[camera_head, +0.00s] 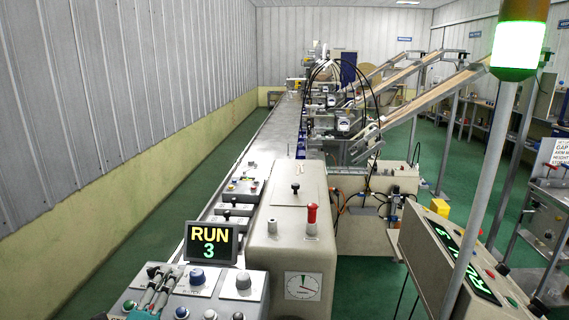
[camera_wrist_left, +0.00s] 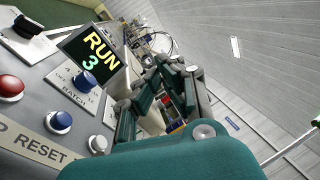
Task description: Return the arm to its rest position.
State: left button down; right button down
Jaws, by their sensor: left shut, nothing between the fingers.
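My left gripper (camera_head: 158,280) shows at the lower left of the head view, above the left end of the control panel (camera_head: 200,283). It is shut and empty. In the left wrist view its dark and teal fingers (camera_wrist_left: 163,72) reach away from the camera, with the panel's knobs and buttons to their left. The gripper hides part of the panel in the head view. I cannot tell its exact height above the panel. My right gripper is not in view.
A display (camera_head: 212,242) reading "RUN 3" stands behind the panel. A beige housing (camera_head: 290,230) with a red-topped lever (camera_head: 312,215) and a dial is to its right. A light pole (camera_head: 490,180) rises at the right. Green floor lies left of the line.

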pick_arm(q)
jog(key=s+a+f+n+g+y, duration=0.25)
jog(key=s+f+n+g, duration=0.2)
jog(key=f+n, duration=0.35)
jog(key=s+a+f+n+g+y, duration=0.2)
jog(key=s+f+n+g+y, duration=0.2)
jog(key=s+f+n, duration=0.3)
jog(key=s+d+f+n+g+h, duration=0.25)
jog(key=s+f+g, duration=0.2)
jog(key=s, duration=0.45)
jog(key=s+d+f+n+g+h, duration=0.1)
jog(key=s+d+f+n+g, duration=0.25)
jog(key=s+f, duration=0.4)
notch_tip(320, 180, down, 23)
jog(key=s+d+g, duration=0.1)
jog(key=s+g, duration=0.1)
jog(key=s+a+f, duration=0.3)
jog(key=s+f, duration=1.4)
jog(key=f, duration=0.1)
jog(key=shift+s+m+g+y, duration=0.2)
jog(key=shift+m+g+y, duration=0.1)
jog(key=shift+g, duration=0.15)
